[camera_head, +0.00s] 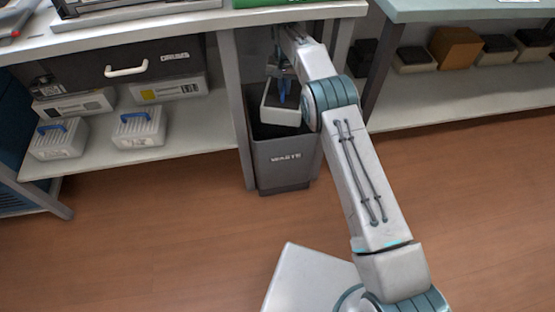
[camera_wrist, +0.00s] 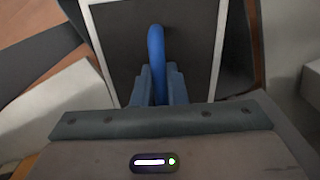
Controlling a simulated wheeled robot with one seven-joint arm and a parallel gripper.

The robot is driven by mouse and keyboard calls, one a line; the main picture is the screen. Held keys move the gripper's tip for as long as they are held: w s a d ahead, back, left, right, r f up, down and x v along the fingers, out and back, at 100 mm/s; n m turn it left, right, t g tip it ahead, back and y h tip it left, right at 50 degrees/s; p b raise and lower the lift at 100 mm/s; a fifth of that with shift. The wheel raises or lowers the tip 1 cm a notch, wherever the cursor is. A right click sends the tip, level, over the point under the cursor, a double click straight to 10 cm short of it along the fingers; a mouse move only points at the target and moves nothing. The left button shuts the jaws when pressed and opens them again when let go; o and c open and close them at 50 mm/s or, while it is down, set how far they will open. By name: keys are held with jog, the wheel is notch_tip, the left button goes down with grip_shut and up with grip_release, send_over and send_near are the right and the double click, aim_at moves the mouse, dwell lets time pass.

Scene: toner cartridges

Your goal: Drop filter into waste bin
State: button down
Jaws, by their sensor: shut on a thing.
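The filter (camera_head: 281,110) is a white-framed box with a dark top and a blue handle. My gripper (camera_head: 283,84) is shut on the blue handle and holds the filter at the mouth of the waste bin. In the wrist view the blue handle (camera_wrist: 155,45) stands between my gripper's fingers (camera_wrist: 158,85), and the filter's dark face and white frame (camera_wrist: 218,50) lie beyond. The waste bin (camera_head: 284,160) is a dark grey bin marked WASTE, on the floor under the bench. The filter covers part of its opening, so its inside is mostly hidden.
Two white filters with blue handles (camera_head: 139,128) sit on the lower shelf (camera_head: 190,135) at left, below a drawer marked DRUMS (camera_head: 120,62). A bench leg (camera_head: 237,110) stands just left of the bin. Several boxes (camera_head: 456,47) line the right shelf. The floor in front is clear.

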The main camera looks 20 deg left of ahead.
jog(key=shift+f+b, duration=0.55)
jog(key=shift+f, duration=0.7)
jog(key=c, duration=1.4)
grip_release()
jog(key=shift+s, duration=0.1)
